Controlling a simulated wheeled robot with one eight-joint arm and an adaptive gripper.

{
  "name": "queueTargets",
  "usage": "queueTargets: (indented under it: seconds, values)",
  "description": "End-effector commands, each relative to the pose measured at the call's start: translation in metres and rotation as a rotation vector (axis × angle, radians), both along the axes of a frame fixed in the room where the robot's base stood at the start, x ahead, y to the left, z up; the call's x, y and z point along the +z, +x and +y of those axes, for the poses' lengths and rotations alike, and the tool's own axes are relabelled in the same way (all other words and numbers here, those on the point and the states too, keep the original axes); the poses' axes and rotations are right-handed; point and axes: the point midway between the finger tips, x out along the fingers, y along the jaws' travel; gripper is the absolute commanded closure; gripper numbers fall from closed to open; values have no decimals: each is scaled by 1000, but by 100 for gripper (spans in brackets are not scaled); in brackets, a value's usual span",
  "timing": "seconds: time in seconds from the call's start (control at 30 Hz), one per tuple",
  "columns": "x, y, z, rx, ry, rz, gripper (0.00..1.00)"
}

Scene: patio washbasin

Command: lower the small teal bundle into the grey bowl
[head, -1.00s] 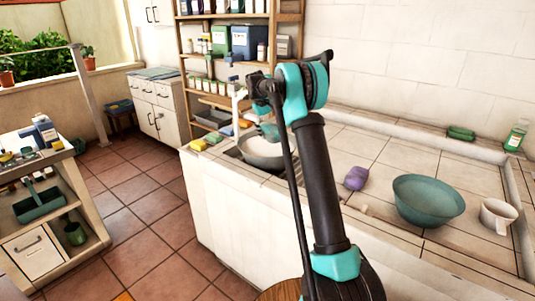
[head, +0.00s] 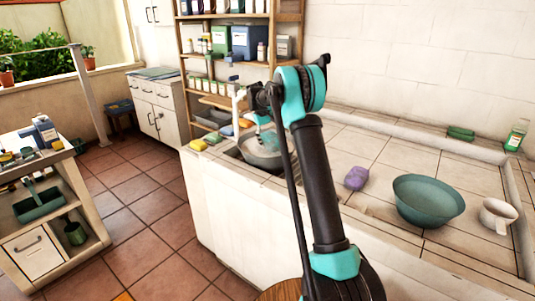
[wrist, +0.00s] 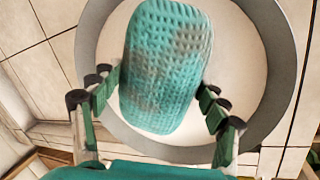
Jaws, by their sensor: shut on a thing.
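The teal bundle (wrist: 166,62) is a rounded, dimpled block with greyish patches, seen in the wrist view between the two fingers of my gripper (wrist: 160,95). My gripper is shut on its sides. The grey bowl (wrist: 88,62) lies behind and below the bundle, its grey rim circling a pale inside. The bundle appears over the bowl's opening; its height above the bottom cannot be told. In the head view the grey bowl (head: 259,158) is at the counter's sink end, partly behind my arm, with my gripper (head: 265,135) above it. The bundle is not clear there.
On the tiled counter to the right are a purple block (head: 356,178), a larger teal bowl (head: 428,200) and a white mug (head: 497,215). Yellow (head: 198,145) and green sponges lie left of the grey bowl. A faucet (head: 238,100) rises behind it.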

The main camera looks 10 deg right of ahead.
Motion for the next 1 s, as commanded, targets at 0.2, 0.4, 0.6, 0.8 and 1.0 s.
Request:
queueTargets:
  seconds: [0.2,0.4,0.6,0.8,1.0]
  values:
    - [-10,0,0,0,0,0,56]
    - [-19,0,0,0,0,0,56]
    - [-28,0,0,0,0,0,56]
    - [-37,0,0,0,0,0,56]
    - [-46,0,0,0,0,0,56]
